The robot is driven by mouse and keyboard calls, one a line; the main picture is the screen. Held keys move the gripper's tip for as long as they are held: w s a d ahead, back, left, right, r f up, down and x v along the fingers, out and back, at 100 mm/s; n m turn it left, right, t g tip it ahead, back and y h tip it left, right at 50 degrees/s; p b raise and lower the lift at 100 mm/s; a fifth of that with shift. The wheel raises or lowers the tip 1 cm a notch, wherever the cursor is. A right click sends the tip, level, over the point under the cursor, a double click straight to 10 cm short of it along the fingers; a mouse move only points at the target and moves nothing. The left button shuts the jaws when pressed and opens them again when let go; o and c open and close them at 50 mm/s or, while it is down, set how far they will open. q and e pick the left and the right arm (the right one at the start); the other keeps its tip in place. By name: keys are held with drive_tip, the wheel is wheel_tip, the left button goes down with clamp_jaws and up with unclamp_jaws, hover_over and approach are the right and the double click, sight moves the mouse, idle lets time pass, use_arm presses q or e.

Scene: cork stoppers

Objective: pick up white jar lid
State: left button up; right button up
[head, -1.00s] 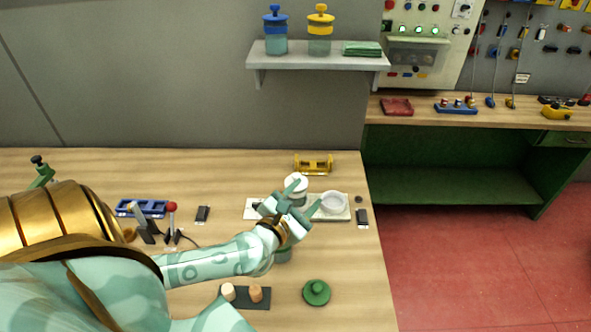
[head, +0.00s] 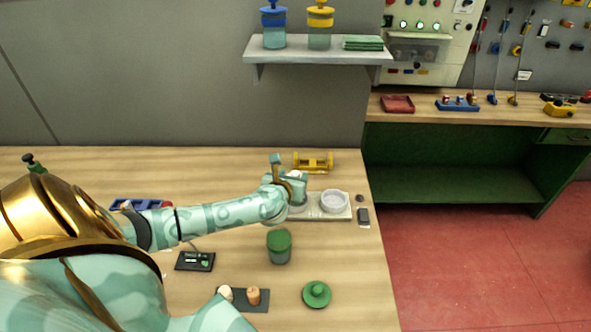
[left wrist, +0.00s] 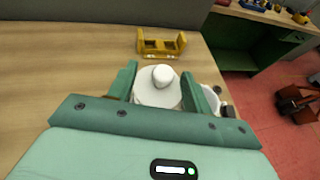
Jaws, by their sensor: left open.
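The white jar lid (left wrist: 162,88) has a round knob and shows between my left gripper's fingers in the left wrist view. In the head view the lid (head: 296,175) is mostly hidden by the gripper. It sits on a jar on the pale tray (head: 343,216). My left gripper (left wrist: 160,70) is open, with one finger on each side of the lid; whether either finger touches it I cannot tell. The gripper also shows in the head view (head: 287,172). My right gripper is not in view.
A yellow frame (head: 313,163) stands just behind. A round white dish (head: 334,201) sits at the tray's right. A green-topped jar (head: 279,247) and a loose green lid (head: 317,294) stand nearer. A dark block (head: 363,217) lies by the table's right edge.

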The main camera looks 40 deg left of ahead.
sight(295, 175)
use_arm(q)
drive_tip(key=x, duration=0.4)
drive_tip(key=shift+w+d+f+b, duration=0.1)
drive_tip(key=shift+w+d+b, duration=0.1)
drive_tip(key=shift+b, duration=0.2)
drive_tip(key=shift+s, duration=0.1)
drive_tip(key=shift+c, duration=0.3)
drive_tip(key=c, duration=1)
